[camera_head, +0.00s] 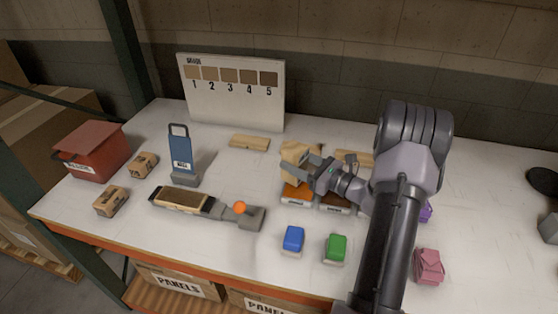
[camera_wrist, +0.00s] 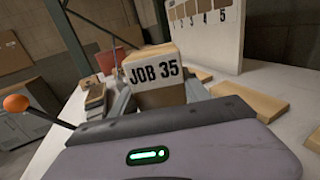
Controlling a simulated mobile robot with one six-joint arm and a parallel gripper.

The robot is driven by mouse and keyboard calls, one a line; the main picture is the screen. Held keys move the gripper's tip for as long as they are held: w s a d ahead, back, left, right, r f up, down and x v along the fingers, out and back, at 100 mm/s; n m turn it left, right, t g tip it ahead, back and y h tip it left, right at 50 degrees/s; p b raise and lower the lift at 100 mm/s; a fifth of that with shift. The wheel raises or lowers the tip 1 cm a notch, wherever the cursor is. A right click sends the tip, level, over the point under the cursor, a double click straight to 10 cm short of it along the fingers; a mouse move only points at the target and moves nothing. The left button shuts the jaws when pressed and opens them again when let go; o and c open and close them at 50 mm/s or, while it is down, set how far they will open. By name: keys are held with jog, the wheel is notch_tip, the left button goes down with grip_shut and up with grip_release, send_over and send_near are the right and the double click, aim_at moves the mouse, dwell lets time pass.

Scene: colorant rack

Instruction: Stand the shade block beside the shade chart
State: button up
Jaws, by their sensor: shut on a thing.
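My gripper (camera_head: 314,170) is shut on the shade block (camera_head: 293,153), a light wooden block. In the wrist view the block (camera_wrist: 155,75) reads JOB 35 and sits between the two fingers (camera_wrist: 160,96). In the head view it is held above an orange-topped block on the table, at the middle. Whether it touches anything below is hidden. The shade chart (camera_head: 230,108) is a white upright board at the back with several brown swatches numbered 1 to 5. It stands behind and left of the held block, apart from it. The chart also shows in the wrist view (camera_wrist: 222,45).
A flat wooden piece (camera_head: 249,142) lies before the chart. A blue upright tool (camera_head: 181,155), red box (camera_head: 93,150) and a tray device with an orange knob (camera_head: 240,207) stand left. Blue (camera_head: 293,239), green (camera_head: 336,248) and pink (camera_head: 428,266) blocks lie in front.

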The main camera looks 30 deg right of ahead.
jog(key=w+f+b, duration=0.1)
jog(key=w, duration=0.2)
jog(key=w+d+f+b, duration=0.1)
jog(key=w+f+b, duration=0.1)
jog(key=w, duration=0.2)
jog(key=w+d+f+b, duration=0.1)
jog(key=w, duration=0.3)
jog(key=shift+w+f, duration=0.1)
jog(key=shift+f, duration=0.3)
jog(key=shift+r, duration=0.15)
jog(key=o, duration=1.6)
jog(key=shift+o, duration=0.2)
